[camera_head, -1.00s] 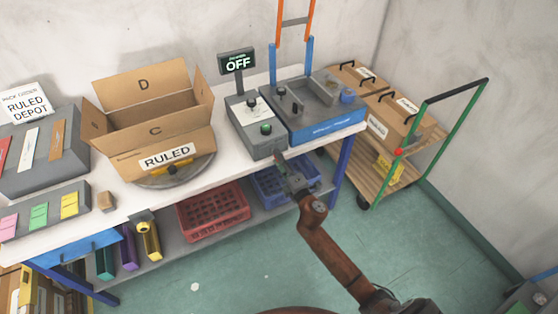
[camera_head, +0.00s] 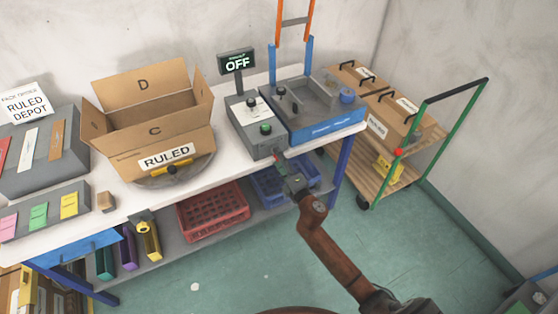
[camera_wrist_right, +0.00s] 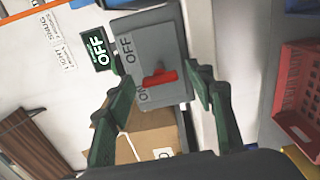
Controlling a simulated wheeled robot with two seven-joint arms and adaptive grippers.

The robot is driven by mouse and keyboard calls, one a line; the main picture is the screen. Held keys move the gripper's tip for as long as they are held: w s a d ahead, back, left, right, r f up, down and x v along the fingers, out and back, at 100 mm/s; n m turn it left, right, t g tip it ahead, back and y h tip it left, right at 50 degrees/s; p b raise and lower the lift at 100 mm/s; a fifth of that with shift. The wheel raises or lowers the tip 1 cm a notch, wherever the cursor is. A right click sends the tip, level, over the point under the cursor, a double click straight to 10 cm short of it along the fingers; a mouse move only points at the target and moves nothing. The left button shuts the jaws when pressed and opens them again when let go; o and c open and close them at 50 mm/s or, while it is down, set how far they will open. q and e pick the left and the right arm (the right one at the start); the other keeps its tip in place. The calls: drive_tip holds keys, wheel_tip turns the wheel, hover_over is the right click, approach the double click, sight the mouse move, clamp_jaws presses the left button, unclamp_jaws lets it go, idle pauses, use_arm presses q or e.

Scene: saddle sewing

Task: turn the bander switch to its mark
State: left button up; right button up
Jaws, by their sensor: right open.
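The bander switch is a red lever (camera_wrist_right: 160,77) on the grey face of the control box (camera_wrist_right: 150,40) in the right wrist view. OFF and ON are printed beside it; the lever lies across the face, its end nearer ON in the picture. The control box (camera_head: 243,113) also shows in the head view, at the table's front edge. Its display (camera_head: 237,63) reads OFF. My right gripper (camera_head: 281,160) is at the box's front face, its fingers open on either side of the lever; contact is not clear. My left gripper is not in view.
A blue-fronted machine (camera_head: 325,127) stands right of the control box. An open carton (camera_head: 128,141) labelled RULED sits to the left. Red (camera_head: 212,214) and blue crates are on the shelf below. A trolley (camera_head: 387,195) with boxes stands at the right.

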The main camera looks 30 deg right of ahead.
drive_tip(key=s, duration=1.2)
